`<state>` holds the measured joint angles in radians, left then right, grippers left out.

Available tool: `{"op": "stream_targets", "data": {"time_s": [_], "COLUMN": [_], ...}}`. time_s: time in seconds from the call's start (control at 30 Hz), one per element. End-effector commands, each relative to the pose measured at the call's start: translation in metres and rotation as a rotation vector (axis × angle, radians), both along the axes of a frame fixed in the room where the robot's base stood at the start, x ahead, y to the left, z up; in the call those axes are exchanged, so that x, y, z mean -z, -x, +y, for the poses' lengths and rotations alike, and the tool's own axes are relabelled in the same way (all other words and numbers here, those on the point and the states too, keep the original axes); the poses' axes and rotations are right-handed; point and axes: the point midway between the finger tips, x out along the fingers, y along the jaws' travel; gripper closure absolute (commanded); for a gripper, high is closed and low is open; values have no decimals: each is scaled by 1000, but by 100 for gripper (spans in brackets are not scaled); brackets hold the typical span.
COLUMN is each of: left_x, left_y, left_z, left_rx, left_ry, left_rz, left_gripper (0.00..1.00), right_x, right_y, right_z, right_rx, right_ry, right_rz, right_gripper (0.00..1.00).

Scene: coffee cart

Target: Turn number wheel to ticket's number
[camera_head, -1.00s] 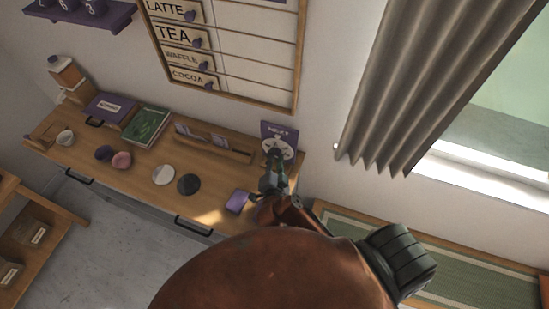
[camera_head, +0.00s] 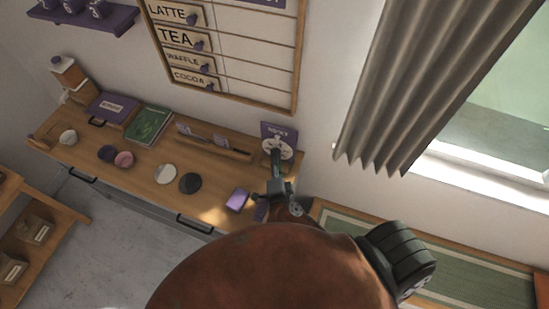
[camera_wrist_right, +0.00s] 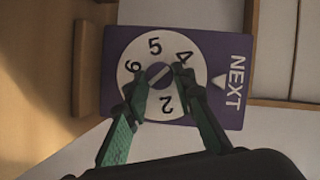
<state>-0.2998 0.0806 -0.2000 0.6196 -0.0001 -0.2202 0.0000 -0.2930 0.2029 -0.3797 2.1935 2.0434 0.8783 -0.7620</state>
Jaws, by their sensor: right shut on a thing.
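The number wheel (camera_wrist_right: 160,103) is a white disc with black numbers on a purple NEXT sign (camera_wrist_right: 231,110). A 5, a 4, a 2 and a 6 or 9 show; my fingers hide others. A white pointer (camera_wrist_right: 218,83) sits at the disc's NEXT side; the 4 is near it but off to one side. My right gripper (camera_wrist_right: 160,76) is shut on the wheel's central knob (camera_wrist_right: 159,75). In the head view, the sign (camera_head: 271,130) stands at the counter's right end with my right gripper (camera_head: 277,160) in front. No readable ticket number shows. My left gripper is out of view.
The wooden counter (camera_head: 140,180) also holds a purple item (camera_head: 237,200), a dark disc (camera_head: 190,183), a white disc (camera_head: 165,173), cups (camera_head: 124,159), a green book (camera_head: 148,124) and a wooden holder (camera_head: 228,151). A menu board (camera_head: 240,55) hangs above. A curtain (camera_head: 420,70) hangs right.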

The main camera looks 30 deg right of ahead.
Motion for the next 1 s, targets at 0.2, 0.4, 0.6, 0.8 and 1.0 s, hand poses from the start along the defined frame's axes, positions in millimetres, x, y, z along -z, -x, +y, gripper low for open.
{"op": "stream_targets", "data": {"time_s": [0.2,0.4,0.6,0.8,1.0], "left_x": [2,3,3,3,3], "left_y": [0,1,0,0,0], "left_z": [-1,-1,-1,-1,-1], "left_rx": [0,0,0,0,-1], "left_ry": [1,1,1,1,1], "left_rz": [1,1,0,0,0], "left_gripper": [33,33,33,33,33], "right_x": [2,2,2,2,2], "right_y": [1,0,0,0,0], "right_z": [-2,-2,-2,-3,-2], "right_rx": [4,6,6,7,4], "right_ry": [-60,-85,-90,-89,-90], "right_rz": [-69,-97,-102,-102,-101], "right_gripper": [100,100,100,100,63]}}
